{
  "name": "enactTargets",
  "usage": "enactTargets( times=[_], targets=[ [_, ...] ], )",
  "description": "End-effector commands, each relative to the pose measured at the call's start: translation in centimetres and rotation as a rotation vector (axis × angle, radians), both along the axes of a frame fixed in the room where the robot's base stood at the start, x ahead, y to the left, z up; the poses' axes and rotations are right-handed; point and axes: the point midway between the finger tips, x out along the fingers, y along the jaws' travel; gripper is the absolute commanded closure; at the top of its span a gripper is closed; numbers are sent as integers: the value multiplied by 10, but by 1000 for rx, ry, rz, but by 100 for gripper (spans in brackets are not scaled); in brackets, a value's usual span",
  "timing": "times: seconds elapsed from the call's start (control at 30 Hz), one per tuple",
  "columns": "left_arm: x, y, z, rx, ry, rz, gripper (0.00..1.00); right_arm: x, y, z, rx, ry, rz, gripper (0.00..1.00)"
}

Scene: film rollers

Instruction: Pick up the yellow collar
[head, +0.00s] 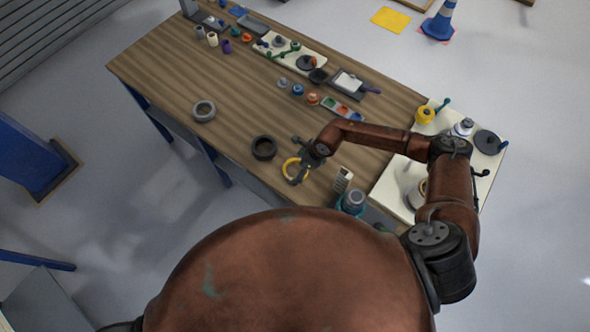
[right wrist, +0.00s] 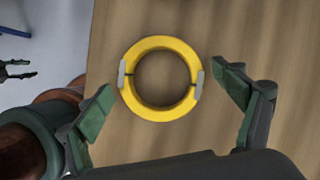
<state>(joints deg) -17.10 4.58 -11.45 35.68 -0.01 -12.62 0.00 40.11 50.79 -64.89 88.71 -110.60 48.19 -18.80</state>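The yellow collar (right wrist: 160,113) is a flat ring with two grey clips on opposite sides, lying on the wooden table. In the head view the collar (head: 286,166) is near the table's front edge, partly hidden by my right gripper (head: 294,163). In the right wrist view my right gripper (right wrist: 172,112) is open, with one green-padded finger to each side of the collar and a gap to both. It holds nothing. My left gripper does not show clearly in the head view.
A black ring (head: 264,148) lies just left of the collar and a grey ring (head: 204,111) farther left. A white calculator-like object (head: 343,179) and a teal-based jar (head: 353,202) stand to the right. Trays and small parts line the table's far side.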

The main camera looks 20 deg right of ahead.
Motion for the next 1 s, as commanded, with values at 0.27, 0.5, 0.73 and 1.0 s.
enactTargets(
  times=[0.27,0.5,0.73,1.0],
  targets=[
    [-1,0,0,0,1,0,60,0,0,0,0,0,0,34],
    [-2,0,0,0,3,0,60,0,0,0,0,1,0,50],
    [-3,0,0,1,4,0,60,0,0,0,0,0,1,56],
    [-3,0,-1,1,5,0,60,0,1,9,1,0,2,56]
  ],
)
